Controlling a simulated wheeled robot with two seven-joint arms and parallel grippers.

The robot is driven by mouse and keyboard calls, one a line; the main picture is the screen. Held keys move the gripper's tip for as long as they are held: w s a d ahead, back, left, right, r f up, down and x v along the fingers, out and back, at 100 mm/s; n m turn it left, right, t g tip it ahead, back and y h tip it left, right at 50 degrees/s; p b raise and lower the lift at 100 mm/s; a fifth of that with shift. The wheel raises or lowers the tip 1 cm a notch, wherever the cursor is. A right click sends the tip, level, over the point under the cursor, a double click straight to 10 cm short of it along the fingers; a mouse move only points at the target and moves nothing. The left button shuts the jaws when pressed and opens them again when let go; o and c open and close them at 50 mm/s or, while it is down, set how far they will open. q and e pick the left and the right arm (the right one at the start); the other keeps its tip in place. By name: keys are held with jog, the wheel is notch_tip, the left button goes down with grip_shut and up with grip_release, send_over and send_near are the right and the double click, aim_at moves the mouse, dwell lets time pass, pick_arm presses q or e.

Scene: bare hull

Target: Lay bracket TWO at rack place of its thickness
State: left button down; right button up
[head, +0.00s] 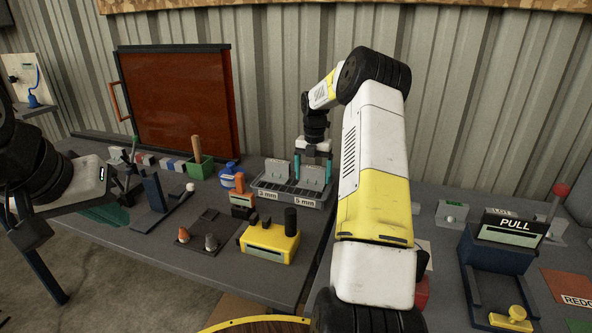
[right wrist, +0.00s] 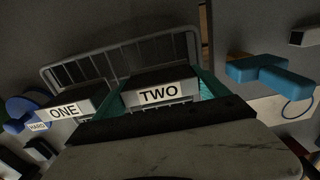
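Bracket TWO (right wrist: 160,78) is a grey piece with a white label, between the teal fingers of my right gripper (right wrist: 163,92) in the right wrist view. Both fingers appear to touch its sides. In the head view my right gripper (head: 313,169) holds bracket TWO (head: 313,178) upright at the right part of the grey rack (head: 268,200), near the "5 mm" label; whether it rests on the rack floor is hidden. Bracket ONE (right wrist: 62,104) stands just left of it, also in the head view (head: 277,168).
A yellow block device (head: 270,241), an orange-topped piece (head: 241,194) and a blue item (head: 231,176) stand in front and left of the rack. A brown panel (head: 182,100) stands behind. The "PULL" device (head: 514,228) is at right.

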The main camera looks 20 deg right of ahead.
aim_at(313, 167)
jog(key=shift+o, duration=1)
jog(key=shift+r, duration=0.15)
notch_tip(313, 167, up, 12)
jog(key=shift+f, duration=0.1)
jog(key=s+a+r+m+t, duration=0.3)
jog(key=s+a+r+m, duration=1.05)
jog(key=s, duration=0.35)
jog(key=s+a+f+m+t+y, duration=0.1)
jog(key=s+a+f+m, duration=0.1)
jog(key=s+m, duration=0.5)
jog(key=s+a+f+m+t+y, duration=0.1)
jog(key=s+a+f+m+t, duration=0.1)
jog(key=s+m, duration=0.5)
jog(key=s+a, duration=0.1)
jog(key=s, duration=0.3)
jog(key=shift+s+a+f, duration=0.2)
jog(key=shift+s+f, duration=0.15)
jog(key=shift+m, duration=0.25)
